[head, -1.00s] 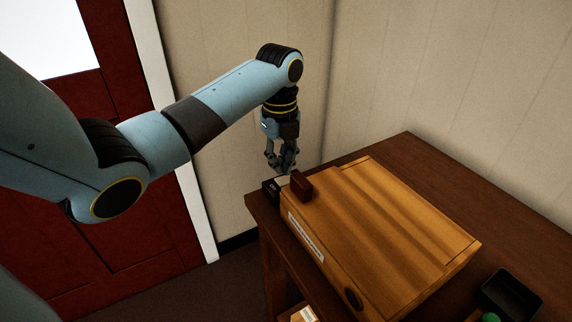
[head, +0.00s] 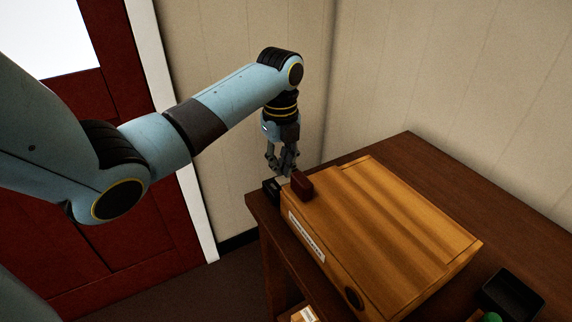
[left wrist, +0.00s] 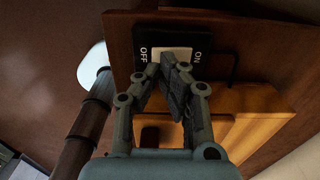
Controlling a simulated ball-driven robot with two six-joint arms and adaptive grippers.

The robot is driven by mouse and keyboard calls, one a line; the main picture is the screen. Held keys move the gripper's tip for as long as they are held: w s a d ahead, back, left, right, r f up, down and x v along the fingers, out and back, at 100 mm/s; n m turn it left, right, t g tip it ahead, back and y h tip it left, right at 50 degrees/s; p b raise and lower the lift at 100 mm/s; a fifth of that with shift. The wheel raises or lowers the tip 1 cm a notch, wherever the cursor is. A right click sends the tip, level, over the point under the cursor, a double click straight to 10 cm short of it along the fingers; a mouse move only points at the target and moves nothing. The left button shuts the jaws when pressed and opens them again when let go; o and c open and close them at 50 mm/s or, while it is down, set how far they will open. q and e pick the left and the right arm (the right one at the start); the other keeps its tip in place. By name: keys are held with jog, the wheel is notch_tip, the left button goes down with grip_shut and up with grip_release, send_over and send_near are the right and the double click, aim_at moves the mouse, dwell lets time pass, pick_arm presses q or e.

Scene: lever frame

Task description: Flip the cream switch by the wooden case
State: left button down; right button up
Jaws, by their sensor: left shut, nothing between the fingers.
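The wooden case (head: 385,225) lies on the dark brown table, with a white label strip on its side. The switch's black base (head: 270,188) sits by the case's far left corner. In the left wrist view the black base (left wrist: 203,42) carries the words OFF and ON, and a small piece of the cream rocker (left wrist: 181,53) shows between them. The fingers hide most of the rocker, so its tilt cannot be told. My left gripper (head: 283,173) is shut and empty, pointing down at the switch; its fingertips (left wrist: 170,63) overlap the rocker in the left wrist view. Contact cannot be told.
A dark red-brown block (head: 302,187) stands on the case's corner close beside my left fingers. A black tray (head: 511,297) and a green round thing (head: 491,317) are at the lower right. Walls stand behind the table (head: 407,144). My right gripper is out of view.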

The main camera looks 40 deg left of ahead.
aim_at(282, 180)
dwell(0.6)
pick_arm(q)
jog(key=shift+f+b, duration=0.6)
jog(key=shift+f, duration=0.6)
jog(key=shift+r, duration=0.1)
dwell(0.4)
notch_tip(282, 180, up, 7)
jog(key=p, duration=0.8)
dwell(0.4)
